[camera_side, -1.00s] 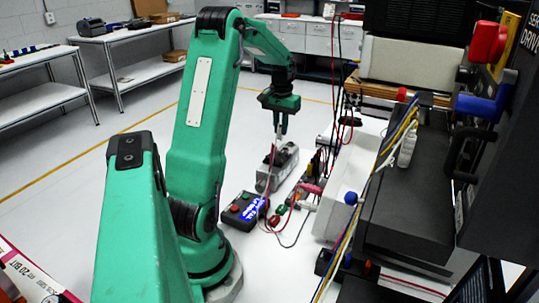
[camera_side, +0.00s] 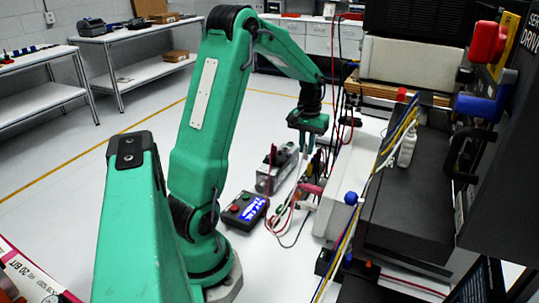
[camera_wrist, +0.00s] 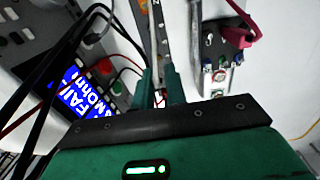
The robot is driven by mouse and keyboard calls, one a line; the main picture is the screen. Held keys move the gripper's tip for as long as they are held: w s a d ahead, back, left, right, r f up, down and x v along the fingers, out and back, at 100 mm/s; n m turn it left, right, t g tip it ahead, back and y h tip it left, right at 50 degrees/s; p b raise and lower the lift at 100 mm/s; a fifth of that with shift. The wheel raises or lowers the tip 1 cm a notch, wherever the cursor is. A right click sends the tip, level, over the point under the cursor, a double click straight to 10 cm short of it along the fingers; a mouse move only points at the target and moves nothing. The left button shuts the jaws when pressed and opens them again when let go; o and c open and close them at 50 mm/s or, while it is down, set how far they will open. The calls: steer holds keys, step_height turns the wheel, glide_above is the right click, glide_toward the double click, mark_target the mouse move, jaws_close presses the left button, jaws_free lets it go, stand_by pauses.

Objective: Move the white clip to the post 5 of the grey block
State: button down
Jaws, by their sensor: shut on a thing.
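My gripper (camera_side: 307,147) points down in the side view, to the right of a grey metal block (camera_side: 277,170) on the white floor. In the wrist view its green fingers (camera_wrist: 158,92) are close together, with a small white-and-red piece between their tips. That piece is probably the white clip; its shape is mostly hidden. A narrow grey strip (camera_wrist: 160,35) with dark letters runs beyond the fingers. I cannot tell which is post 5.
A tester with a blue lit display (camera_wrist: 80,93) and buttons stands left of the fingers; it also shows in the side view (camera_side: 245,207). Red and black leads cross near it. A pink clip (camera_wrist: 240,35) is at upper right.

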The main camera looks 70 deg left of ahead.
steer(key=shift+w+d+f, duration=0.1)
steer(key=shift+w+d, duration=0.1)
steer(key=shift+d, duration=0.25)
steer(key=shift+f, duration=0.25)
steer(key=shift+f, duration=3.3)
steer(key=shift+f, duration=0.2)
steer(key=c, duration=1.3)
jaws_free()
steer(key=shift+c, duration=0.2)
steer(key=shift+r, duration=0.15)
step_height(320, 180, up, 7)
